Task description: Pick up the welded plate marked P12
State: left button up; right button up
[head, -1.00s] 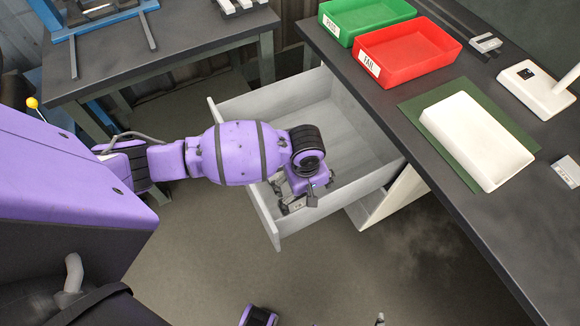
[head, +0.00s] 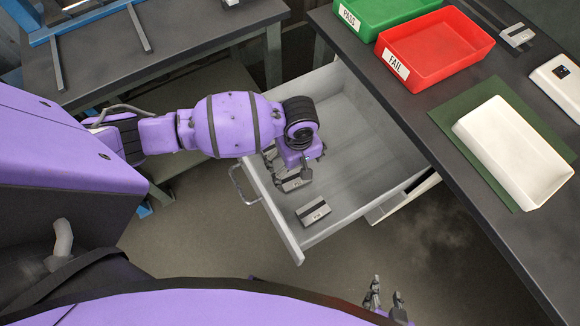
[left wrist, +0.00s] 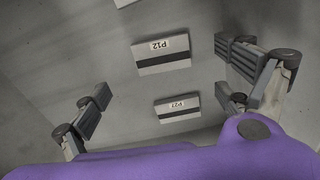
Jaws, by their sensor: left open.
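The plate marked P12 (left wrist: 161,52) lies in the drawer, a grey plate with a dark stripe and a white label that reads upside down in the left wrist view. A similar plate marked P27 (left wrist: 177,108) lies apart from it, lower in that view. My left gripper (head: 282,178) is inside the open drawer, above its floor. In the left wrist view its fingers (left wrist: 165,88) are spread wide and empty, with both plates showing between them. One plate (head: 313,212) shows in the head view, its label too small to read. My right gripper (head: 385,293) is low at the bottom, fingers apart.
The grey drawer (head: 375,150) is pulled out from under the dark workbench (head: 480,215). On the bench are a green PASS bin (head: 375,14), a red FAIL bin (head: 435,45) and a white tray (head: 515,150) on a green mat. A third plate (left wrist: 125,3) is cut off at the wrist view's top.

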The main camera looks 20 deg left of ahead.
aim_at(295, 178)
pick_arm(q)
jog(key=shift+s+f, duration=0.1)
jog(key=shift+f, duration=0.4)
notch_tip(295, 178, down, 7)
jog(key=shift+a+r+b, duration=0.15)
jog(key=shift+r+b, duration=0.05)
jog(key=shift+b, duration=0.5)
jog(key=c, duration=1.8)
jog(key=shift+c, duration=0.4)
jog(key=shift+r, duration=0.1)
jog(key=shift+r, duration=0.3)
notch_tip(295, 178, up, 9)
jog(key=p, duration=0.2)
jog(key=shift+r, duration=0.2)
